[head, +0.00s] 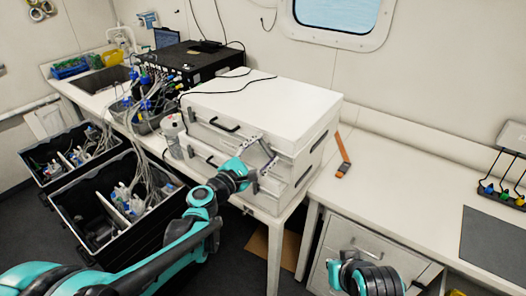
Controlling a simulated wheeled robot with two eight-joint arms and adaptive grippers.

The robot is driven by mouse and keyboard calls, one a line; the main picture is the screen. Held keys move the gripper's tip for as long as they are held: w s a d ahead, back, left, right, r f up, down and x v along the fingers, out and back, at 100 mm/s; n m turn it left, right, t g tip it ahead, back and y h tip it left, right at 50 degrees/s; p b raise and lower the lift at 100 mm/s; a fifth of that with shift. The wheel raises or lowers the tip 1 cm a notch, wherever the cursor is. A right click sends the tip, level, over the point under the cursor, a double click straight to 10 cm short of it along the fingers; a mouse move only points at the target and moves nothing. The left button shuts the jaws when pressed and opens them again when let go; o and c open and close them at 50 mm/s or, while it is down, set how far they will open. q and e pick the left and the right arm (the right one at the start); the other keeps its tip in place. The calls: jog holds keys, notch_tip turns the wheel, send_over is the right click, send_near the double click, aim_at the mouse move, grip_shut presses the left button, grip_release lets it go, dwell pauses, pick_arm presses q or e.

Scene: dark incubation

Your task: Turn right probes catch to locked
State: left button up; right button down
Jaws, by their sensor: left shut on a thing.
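Two white cases are stacked on the bench, the upper case (253,98) on the lower case (207,168), each with a dark front handle. My left gripper (262,157) reaches from the left to the front right of the stack, near the seam between the cases. It is shut on a small part there, which looks like the right catch. The fingers cover the catch, so I cannot tell whether it is locked. Another latch (188,117) shows at the upper case's front left. Part of my right arm shows at the bottom right; its fingers do not show.
A grey-white bottle (172,136) stands left of the cases. Cabled probes and a black unit (190,60) are behind it. Open black bins (120,205) stand on the floor at left. An orange-and-dark tool (343,158) lies right of the cases; the right bench (400,185) is mostly clear.

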pick_arm(q)
jog(key=m, duration=0.4)
jog(key=shift+f+m, duration=0.1)
jog(key=shift+m, duration=0.2)
jog(key=m, duration=0.4)
jog(key=shift+m, duration=0.3)
jog(key=o, duration=1.2)
jog(key=shift+c, duration=0.2)
jog(key=v, duration=1.2)
